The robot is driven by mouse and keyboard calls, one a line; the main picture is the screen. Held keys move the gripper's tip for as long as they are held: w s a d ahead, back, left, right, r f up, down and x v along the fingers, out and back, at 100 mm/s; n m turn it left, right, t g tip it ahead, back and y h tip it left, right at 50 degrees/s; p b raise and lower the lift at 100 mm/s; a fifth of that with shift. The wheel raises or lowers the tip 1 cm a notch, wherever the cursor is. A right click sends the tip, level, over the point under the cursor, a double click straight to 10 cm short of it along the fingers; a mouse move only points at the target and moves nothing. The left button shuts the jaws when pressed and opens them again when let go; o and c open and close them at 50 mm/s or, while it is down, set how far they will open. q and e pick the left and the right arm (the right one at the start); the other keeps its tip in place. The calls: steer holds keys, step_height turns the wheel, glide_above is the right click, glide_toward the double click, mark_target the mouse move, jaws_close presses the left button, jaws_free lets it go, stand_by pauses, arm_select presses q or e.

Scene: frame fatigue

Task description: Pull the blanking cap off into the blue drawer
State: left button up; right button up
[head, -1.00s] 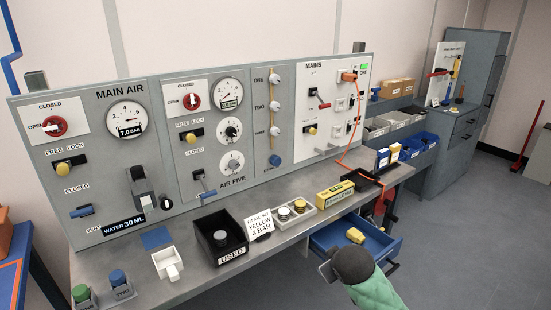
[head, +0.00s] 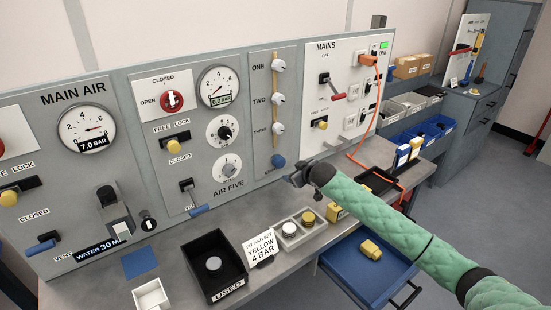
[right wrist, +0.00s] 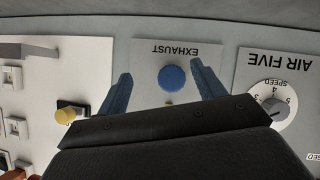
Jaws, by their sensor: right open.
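The blanking cap is a round blue knob on the grey panel by the EXHAUST label, below the ONE, TWO, THREE column (head: 277,161). In the right wrist view the cap (right wrist: 172,77) appears upside down between my two blue fingers. My right gripper (head: 292,181) is open and just in front of and below the cap in the head view. I cannot tell whether the fingers reach around it. The blue drawer (head: 345,272) is pulled out under the bench, with a yellow block (head: 370,248) in it. My left gripper is out of view.
An orange cable (head: 368,125) hangs to the right. My green right arm passes above the drawer.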

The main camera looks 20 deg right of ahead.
mark_target(281, 164)
steer(key=shift+t+y, duration=0.7)
steer(key=shift+y, duration=0.1)
steer(key=w+a, duration=0.1)
steer(key=w, duration=0.1)
steer(key=w+a+p, duration=0.1)
steer(key=w, duration=0.1)
steer(key=w+a+p, duration=0.1)
steer(key=w, duration=0.2)
steer(key=shift+a+f, duration=0.1)
steer(key=shift+a, duration=0.2)
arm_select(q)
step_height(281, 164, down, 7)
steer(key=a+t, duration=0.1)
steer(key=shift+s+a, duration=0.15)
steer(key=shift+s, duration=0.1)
arm_select(e)
steer(key=shift+w+a, duration=0.1)
steer(key=shift+w, duration=0.05)
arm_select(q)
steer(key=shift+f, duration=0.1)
arm_select(e)
steer(key=shift+f, duration=0.1)
steer(key=shift+c, duration=0.5)
steer(key=c, duration=1.1)
arm_select(q)
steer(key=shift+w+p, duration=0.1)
steer(key=shift+p, duration=0.25)
